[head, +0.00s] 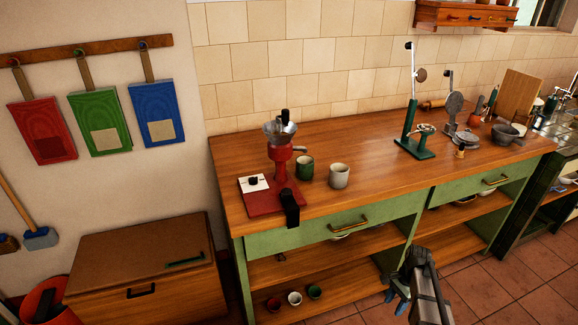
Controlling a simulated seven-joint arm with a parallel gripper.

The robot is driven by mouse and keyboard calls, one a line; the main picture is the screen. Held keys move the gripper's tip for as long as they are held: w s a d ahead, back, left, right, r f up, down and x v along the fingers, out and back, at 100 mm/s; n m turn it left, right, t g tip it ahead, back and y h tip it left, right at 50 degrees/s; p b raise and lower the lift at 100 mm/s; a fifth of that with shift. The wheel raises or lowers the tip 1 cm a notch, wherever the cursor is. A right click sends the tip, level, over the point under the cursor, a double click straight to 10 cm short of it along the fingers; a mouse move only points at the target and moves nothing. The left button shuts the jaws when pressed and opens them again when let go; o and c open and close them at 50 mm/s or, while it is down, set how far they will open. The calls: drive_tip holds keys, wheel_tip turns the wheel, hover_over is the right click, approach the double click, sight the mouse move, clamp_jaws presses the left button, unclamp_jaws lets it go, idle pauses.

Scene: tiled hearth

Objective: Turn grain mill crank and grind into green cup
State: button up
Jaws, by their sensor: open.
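The red grain mill (280,163) stands on the left part of the wooden counter, with a metal hopper and a black knob on top. I cannot clearly make out its crank arm. A dark green cup (304,168) stands upright on the counter just right of the mill, beside it. A smaller green cup (314,291) is on the low shelf. My gripper (397,296) is in front of the counter, low and right of the mill, well away from it. It is open and appears empty, with its bluish fingers partly hidden by my arm.
A pale cup (339,176) stands right of the green cup. A tall green press (412,140) stands farther right. The middle counter is clear.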

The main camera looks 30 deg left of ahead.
drive_tip(key=w+a+r+m+t+y, duration=0.15)
drive_tip(key=w+a+r, duration=0.4)
drive_tip(key=r, duration=0.65)
drive_tip(key=w+a+r+m, duration=0.3)
drive_tip(key=w+a+r, duration=0.3)
drive_tip(key=r, duration=0.6)
drive_tip(key=w+a+r+m+t, duration=0.15)
drive_tip(key=w+a+r, duration=0.4)
drive_tip(key=r, duration=0.75)
wheel_tip(320, 180, up, 30)
drive_tip(key=m+y, duration=0.2)
drive_tip(key=m, duration=0.1)
hover_over(286, 110)
drive_tip(key=shift+h, duration=0.25)
drive_tip(key=shift+d+f, duration=0.1)
drive_tip(key=shift+f, duration=4.25)
drive_tip(key=shift+w+f, duration=0.1)
